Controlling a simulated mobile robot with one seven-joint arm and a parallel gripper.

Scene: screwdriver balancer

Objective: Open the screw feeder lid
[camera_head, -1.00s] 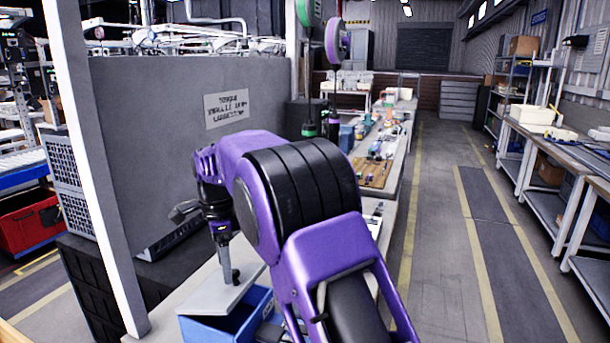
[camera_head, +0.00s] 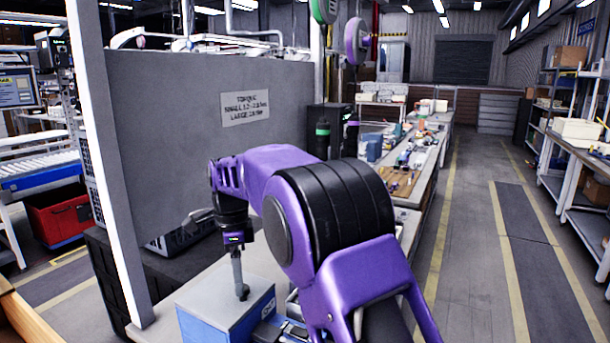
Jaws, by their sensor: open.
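The screw feeder is a blue box (camera_head: 236,328) at the bottom of the view, left of my arm. Its flat grey lid (camera_head: 205,297) lies down over the top, and no opening into the box shows. My gripper (camera_head: 242,291) points straight down, with its fingertips at the lid's upper face, near the right side. It looks to be touching the lid, or just above it. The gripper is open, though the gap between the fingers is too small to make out. My purple arm hides part of the area to the right of the box.
A grey panel (camera_head: 210,110) with a torque sign stands behind the feeder, with a light post (camera_head: 108,180) at its left end. Hanging screwdrivers (camera_head: 322,140) are beyond my arm. A workbench with tools (camera_head: 408,160) runs back on the right, beside a clear aisle floor (camera_head: 465,235).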

